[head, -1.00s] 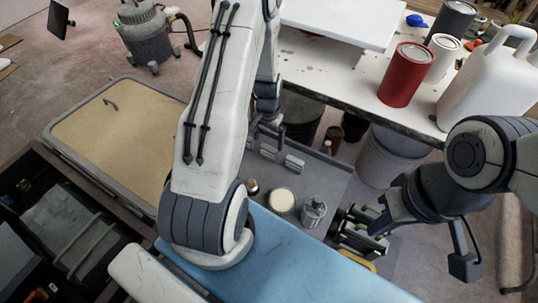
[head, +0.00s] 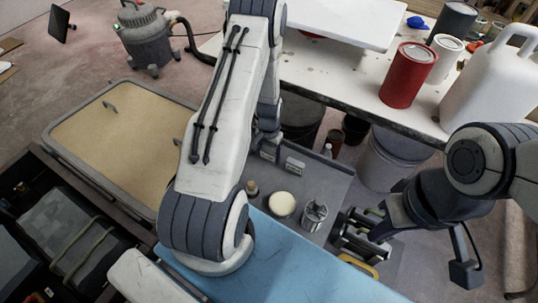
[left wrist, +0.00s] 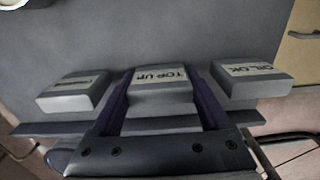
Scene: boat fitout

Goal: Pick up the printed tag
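Three printed tags stand in a row on the grey tray. In the left wrist view the middle tag (left wrist: 162,84), lettered "TOP UP", lies between the two fingers of my left gripper (left wrist: 162,88). The fingers run close along both its sides; I cannot tell whether they press on it. A tag lettered "OIL OK" (left wrist: 252,80) is to the right, and a tag with small unreadable print (left wrist: 74,92) is to the left. In the head view my left gripper (head: 268,146) is partly hidden by its arm. My right gripper (head: 360,234) looks open and empty beside the tray's right side.
The grey tray (head: 322,180) also holds a small jar (head: 251,187), a round cream-topped tin (head: 282,204) and a metal can (head: 314,214). A blue surface (head: 285,262) lies in front. A white table (head: 335,72) with a red can (head: 408,76) stands behind.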

